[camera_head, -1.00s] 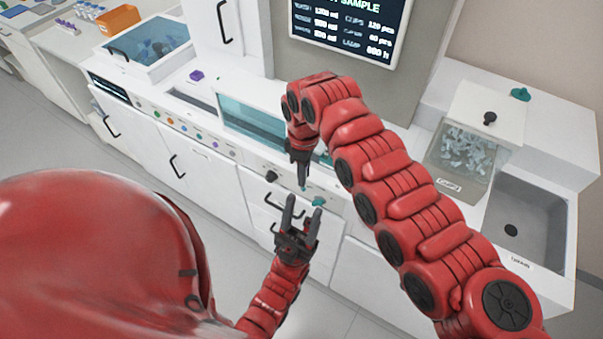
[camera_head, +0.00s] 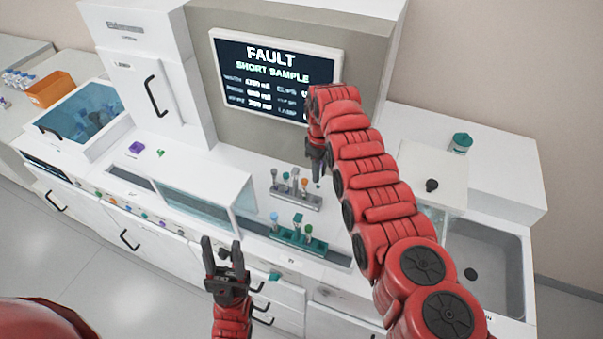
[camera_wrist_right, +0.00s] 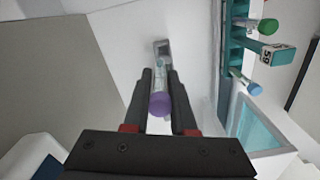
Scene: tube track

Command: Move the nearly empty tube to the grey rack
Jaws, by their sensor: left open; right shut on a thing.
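My right gripper (camera_head: 316,172) is above the counter in the head view. In the right wrist view its fingers (camera_wrist_right: 160,88) are shut on a tube with a purple cap (camera_wrist_right: 160,104); its fill level is too small to read. The grey rack (camera_head: 298,201) stands on the counter just below and left of that gripper, with several tubes, one orange-capped. A teal rack (camera_head: 300,240) stands in front of it with blue- and green-capped tubes; it also shows in the right wrist view (camera_wrist_right: 234,50). My left gripper (camera_head: 222,256) is open and empty in front of the counter.
A glass-fronted box (camera_head: 195,208) stands left of the racks. A screen (camera_head: 277,80) reading "FAULT SHORT SAMPLE" is on the wall unit behind. A sink (camera_head: 490,255) is at the right. A small purple item (camera_head: 137,147) lies on the left counter.

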